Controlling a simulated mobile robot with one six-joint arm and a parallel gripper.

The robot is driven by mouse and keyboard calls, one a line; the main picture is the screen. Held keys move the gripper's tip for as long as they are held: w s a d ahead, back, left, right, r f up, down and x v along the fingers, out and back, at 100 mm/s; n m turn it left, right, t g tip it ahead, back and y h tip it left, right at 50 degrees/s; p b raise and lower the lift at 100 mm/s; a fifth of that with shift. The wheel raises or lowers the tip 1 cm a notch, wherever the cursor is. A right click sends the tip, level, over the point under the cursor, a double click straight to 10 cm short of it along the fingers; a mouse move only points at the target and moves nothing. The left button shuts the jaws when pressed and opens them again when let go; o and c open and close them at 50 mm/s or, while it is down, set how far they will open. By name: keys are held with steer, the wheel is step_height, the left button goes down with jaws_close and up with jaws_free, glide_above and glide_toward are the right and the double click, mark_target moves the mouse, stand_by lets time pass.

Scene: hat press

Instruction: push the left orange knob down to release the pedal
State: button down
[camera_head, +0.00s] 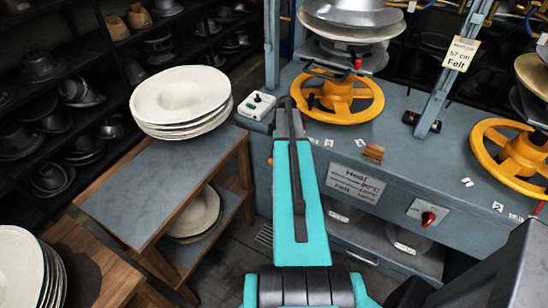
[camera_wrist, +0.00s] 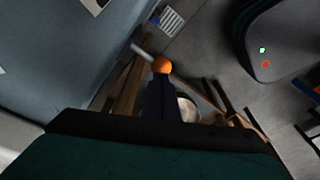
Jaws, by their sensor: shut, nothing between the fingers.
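The orange knob (camera_wrist: 162,65) shows in the wrist view on the end of a pale rod (camera_wrist: 142,51). It also shows in the head view as a small orange spot (camera_head: 270,161) at the press bench's left side, beside my teal arm. My gripper (camera_wrist: 161,78) is shut and empty, its dark fingers pointing at the knob. The fingertips overlap the knob's lower edge in the wrist view; I cannot tell whether they touch it. In the head view my arm hides the gripper. I cannot make out the pedal.
The blue-grey press bench (camera_head: 400,135) with yellow handwheels (camera_head: 337,97) stands to the right. A side table (camera_head: 140,180) with a stack of pale hat blanks (camera_head: 180,95) stands to the left. A floor grate (camera_wrist: 173,22) and dark floor show beyond the knob.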

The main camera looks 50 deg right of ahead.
steer(key=shift+f, duration=0.15)
steer(key=shift+f+b, duration=0.3)
steer(key=shift+f, duration=0.05)
